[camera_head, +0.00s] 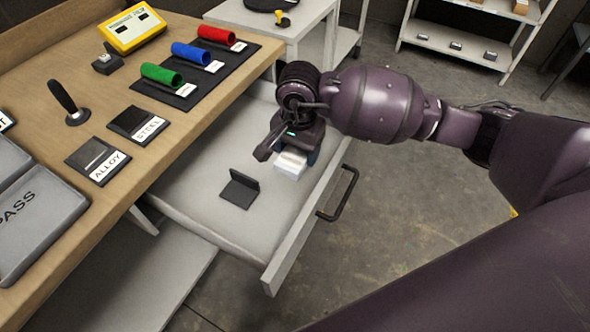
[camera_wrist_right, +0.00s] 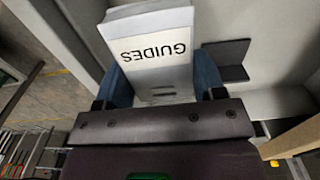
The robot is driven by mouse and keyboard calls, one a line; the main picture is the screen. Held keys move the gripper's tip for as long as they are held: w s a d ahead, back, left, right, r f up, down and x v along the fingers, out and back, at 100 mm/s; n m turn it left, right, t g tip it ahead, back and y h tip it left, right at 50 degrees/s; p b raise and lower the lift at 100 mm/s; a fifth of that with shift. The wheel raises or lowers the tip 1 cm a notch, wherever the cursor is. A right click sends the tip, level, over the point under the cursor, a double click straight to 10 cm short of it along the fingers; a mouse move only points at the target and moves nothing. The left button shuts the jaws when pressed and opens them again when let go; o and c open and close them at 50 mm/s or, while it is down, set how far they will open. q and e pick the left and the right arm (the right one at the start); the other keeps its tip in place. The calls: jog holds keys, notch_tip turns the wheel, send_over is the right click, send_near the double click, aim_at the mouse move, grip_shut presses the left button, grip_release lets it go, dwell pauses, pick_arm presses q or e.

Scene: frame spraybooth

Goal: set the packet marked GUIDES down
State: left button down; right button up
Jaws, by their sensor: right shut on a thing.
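The white packet marked GUIDES (camera_wrist_right: 155,55) is between the blue-lined fingers of my right gripper (camera_wrist_right: 165,82) in the right wrist view, its label facing the camera. In the head view the packet (camera_head: 290,164) shows below my right gripper (camera_head: 288,152), which is shut on it. Both are over the open drawer (camera_head: 200,205) near its front panel. I cannot tell whether the packet touches the drawer floor. My left gripper is not in view.
A dark L-shaped bracket (camera_head: 240,189) stands in the drawer left of the packet; the drawer floor around it is bare. The drawer front has a black handle (camera_head: 338,194). The wooden bench (camera_head: 150,180) overhangs the drawer's left side and carries colored tubes and several small items.

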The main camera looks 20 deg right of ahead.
notch_tip(320, 180, down, 8)
jog(key=shift+r+b, duration=0.25)
jog(key=shift+b, duration=0.45)
jog(key=shift+f, duration=0.35)
jog(key=shift+f, duration=0.2)
jog(key=o, duration=1)
